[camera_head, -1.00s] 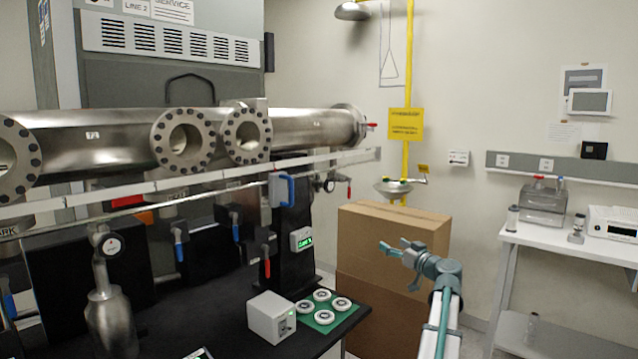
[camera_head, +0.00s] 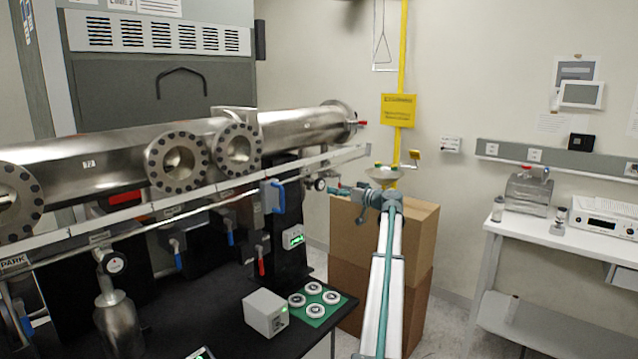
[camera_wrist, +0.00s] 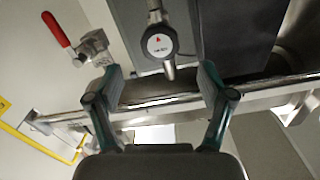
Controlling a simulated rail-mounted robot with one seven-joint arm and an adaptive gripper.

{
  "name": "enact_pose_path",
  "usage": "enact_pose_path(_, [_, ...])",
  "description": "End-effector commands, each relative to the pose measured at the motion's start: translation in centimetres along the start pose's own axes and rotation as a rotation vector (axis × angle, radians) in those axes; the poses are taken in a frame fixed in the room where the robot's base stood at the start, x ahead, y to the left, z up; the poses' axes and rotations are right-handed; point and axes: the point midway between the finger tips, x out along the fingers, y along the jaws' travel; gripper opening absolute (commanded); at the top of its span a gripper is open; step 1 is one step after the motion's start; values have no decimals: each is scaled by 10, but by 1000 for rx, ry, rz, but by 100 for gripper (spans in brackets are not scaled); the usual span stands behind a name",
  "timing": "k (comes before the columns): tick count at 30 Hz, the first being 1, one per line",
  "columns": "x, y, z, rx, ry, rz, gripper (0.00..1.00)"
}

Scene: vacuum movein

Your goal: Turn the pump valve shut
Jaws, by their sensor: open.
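A valve with a red lever handle (camera_wrist: 57,30) shows at the upper left of the wrist view; its metal body (camera_wrist: 93,46) sits beside the rail. I cannot read a label that names it the pump valve. My gripper (camera_head: 343,189) is open and empty at the right end of the rail. In the wrist view my gripper (camera_wrist: 158,84) has its fingers apart, with the rail behind them.
The steel beam pipe (camera_head: 110,150) and the rail (camera_head: 215,190) run across the left. A blue-handled valve (camera_head: 273,197) hangs nearby, left of the gauge. Cardboard boxes (camera_head: 415,225) stand below my arm. A white side table (camera_head: 545,235) is at the right.

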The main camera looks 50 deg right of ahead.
Motion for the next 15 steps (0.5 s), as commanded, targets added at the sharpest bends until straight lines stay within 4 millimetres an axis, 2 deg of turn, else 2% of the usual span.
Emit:
enact_pose_path(1, [11, 0, -3, 1, -1, -2, 80])
enact_pose_path(6, [41, 0, -3, 2, -1, -2, 80])
enact_pose_path(15, [77, 1, -2, 0, 1, 1, 80])
